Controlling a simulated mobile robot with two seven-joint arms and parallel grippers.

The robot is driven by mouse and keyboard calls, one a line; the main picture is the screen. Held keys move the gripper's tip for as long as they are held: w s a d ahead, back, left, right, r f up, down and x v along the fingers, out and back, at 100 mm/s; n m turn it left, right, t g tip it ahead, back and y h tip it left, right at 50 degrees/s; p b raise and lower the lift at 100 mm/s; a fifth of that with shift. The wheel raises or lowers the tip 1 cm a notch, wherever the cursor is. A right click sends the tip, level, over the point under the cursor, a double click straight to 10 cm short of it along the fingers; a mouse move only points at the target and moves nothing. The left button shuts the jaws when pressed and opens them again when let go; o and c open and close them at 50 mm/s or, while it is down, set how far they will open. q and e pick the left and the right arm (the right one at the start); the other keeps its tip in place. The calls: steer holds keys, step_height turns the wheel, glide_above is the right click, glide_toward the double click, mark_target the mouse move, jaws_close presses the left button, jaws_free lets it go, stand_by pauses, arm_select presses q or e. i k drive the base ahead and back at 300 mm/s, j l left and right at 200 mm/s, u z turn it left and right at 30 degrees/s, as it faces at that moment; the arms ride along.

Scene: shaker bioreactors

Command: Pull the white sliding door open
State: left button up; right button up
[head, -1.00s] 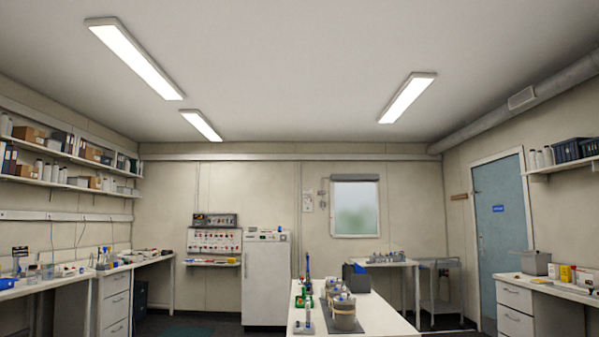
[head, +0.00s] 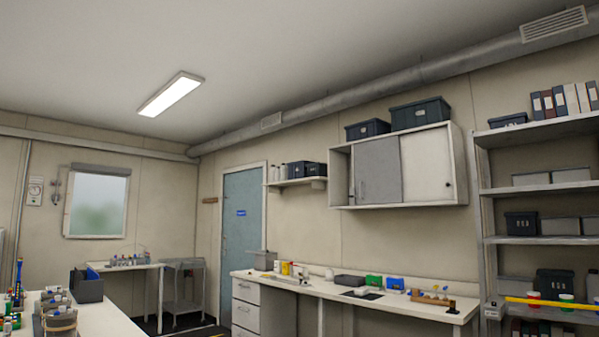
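A wall cabinet (head: 340,150) hangs on the right wall above a long bench. It has two sliding doors. The white sliding door (head: 428,166) covers the right part and has a small dark round pull near its right edge. The grey sliding door (head: 377,170) stands left of it, with a handle near its left edge. A narrow gap at the cabinet's far left is open and shows the inside. Neither of my grippers shows in the head view.
The bench (head: 400,304) below the cabinet holds bins, a rack and small items. Dark boxes (head: 420,114) sit on top of the cabinet. A shelf unit (head: 540,187) stands at the right. A blue door (head: 241,235) is left of the bench. A table (head: 105,322) is at the lower left.

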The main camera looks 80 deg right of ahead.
mark_target(426, 156)
steer(key=z, duration=3.4)
steer(key=i+j+u, duration=0.15)
steer(key=i+u, duration=0.3)
steer(key=i, duration=2)
steer(key=i+z, duration=0.1)
steer(key=i, duration=0.35)
steer(key=i+j+z, duration=0.1)
steer(key=i, duration=0.35)
steer(key=i+j, duration=0.2)
steer(key=i, duration=0.25)
steer(key=z, duration=0.05)
